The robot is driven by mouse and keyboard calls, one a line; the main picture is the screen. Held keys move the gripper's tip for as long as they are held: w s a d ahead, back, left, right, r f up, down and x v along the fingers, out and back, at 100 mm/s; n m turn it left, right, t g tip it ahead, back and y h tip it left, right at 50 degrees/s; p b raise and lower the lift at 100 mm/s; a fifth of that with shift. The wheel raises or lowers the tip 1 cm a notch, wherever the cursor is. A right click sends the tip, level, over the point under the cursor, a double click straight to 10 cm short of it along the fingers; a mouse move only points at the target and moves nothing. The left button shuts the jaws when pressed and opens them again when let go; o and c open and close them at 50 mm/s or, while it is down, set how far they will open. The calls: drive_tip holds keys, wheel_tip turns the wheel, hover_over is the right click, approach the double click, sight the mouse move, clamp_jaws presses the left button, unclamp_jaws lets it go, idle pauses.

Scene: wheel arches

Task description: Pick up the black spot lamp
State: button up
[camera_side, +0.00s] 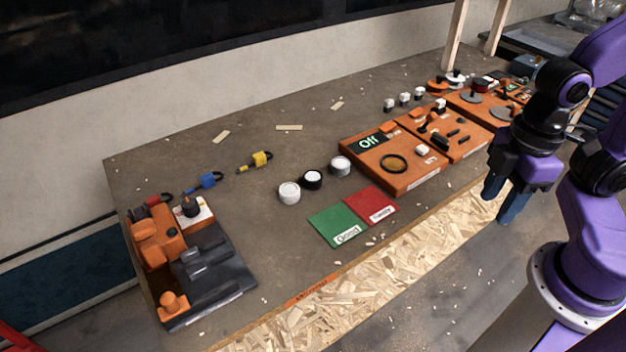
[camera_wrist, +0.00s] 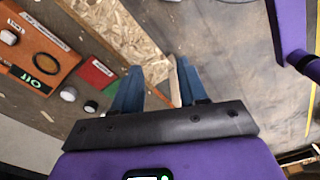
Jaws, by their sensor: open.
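The black spot lamp (camera_side: 313,180) is a short black cylinder with a white top face. It stands on the bench between a white lamp (camera_side: 289,192) and a grey lamp (camera_side: 340,166). My gripper (camera_side: 501,203) is at the right of the side view, near the bench's front edge, far from the lamps. Its blue fingers point down, apart and empty. They also show in the wrist view (camera_wrist: 159,76).
A green mat (camera_side: 333,225) and a red mat (camera_side: 371,205) lie in front of the lamps. Orange panels (camera_side: 415,180) with knobs stand between lamps and gripper. An orange and black fixture (camera_side: 215,290) is front left.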

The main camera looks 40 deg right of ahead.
drive_tip(key=o, duration=0.8)
hover_over(312, 176)
drive_tip(key=shift+h, duration=0.3)
wheel_tip(312, 176, down, 16)
drive_tip(key=shift+s+d, duration=0.1)
drive_tip(key=shift+f, duration=2.95)
